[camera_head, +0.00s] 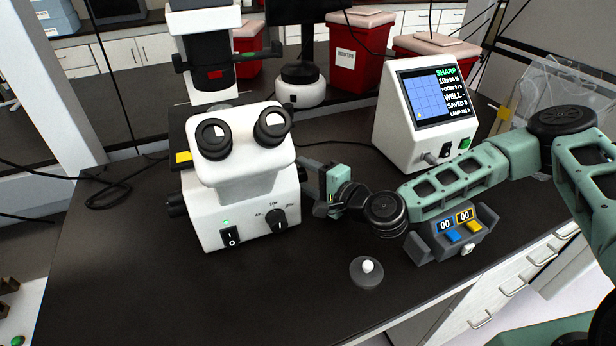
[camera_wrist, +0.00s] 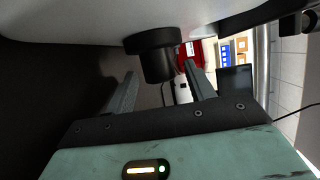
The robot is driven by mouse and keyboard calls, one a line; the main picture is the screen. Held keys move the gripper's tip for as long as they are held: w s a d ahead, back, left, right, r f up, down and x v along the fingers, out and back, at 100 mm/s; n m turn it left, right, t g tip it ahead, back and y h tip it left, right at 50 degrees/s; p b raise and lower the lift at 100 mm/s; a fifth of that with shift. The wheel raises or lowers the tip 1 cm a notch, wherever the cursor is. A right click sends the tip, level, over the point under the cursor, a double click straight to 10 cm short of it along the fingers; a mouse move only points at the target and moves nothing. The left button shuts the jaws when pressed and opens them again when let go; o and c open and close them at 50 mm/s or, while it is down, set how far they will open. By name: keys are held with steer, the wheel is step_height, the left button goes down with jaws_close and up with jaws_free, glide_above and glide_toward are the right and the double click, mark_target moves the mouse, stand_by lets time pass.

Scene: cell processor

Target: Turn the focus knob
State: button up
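The white microscope (camera_head: 243,182) stands upright on the dark bench, with two black eyepieces facing me. My gripper (camera_head: 314,188) is at its right side, low on the body. In the wrist view a black stepped focus knob (camera_wrist: 153,44) sticks out from the white housing. My gripper (camera_wrist: 160,72) is open, with one finger on each side of the knob's line; I cannot tell whether either finger touches it. In the head view the right-side knob is hidden by my gripper. Another dark knob (camera_head: 177,204) shows on the microscope's left side.
A white monitor box (camera_head: 411,132) behind my arm shows a blue grid and the word SHARP. A grey counter box (camera_head: 447,238) with two displays and a round dark base with a white top (camera_head: 367,276) stand in front. Red bins (camera_head: 357,62) stand behind. The front-left bench is clear.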

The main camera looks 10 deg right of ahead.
steer(key=shift+s, duration=0.1)
steer(key=v, duration=1.1)
steer(key=shift+r, duration=0.2)
steer(key=shift+s+d+f, duration=0.1)
steer(key=shift+s+d, duration=0.15)
steer(key=shift+s, duration=0.05)
stand_by(1.5)
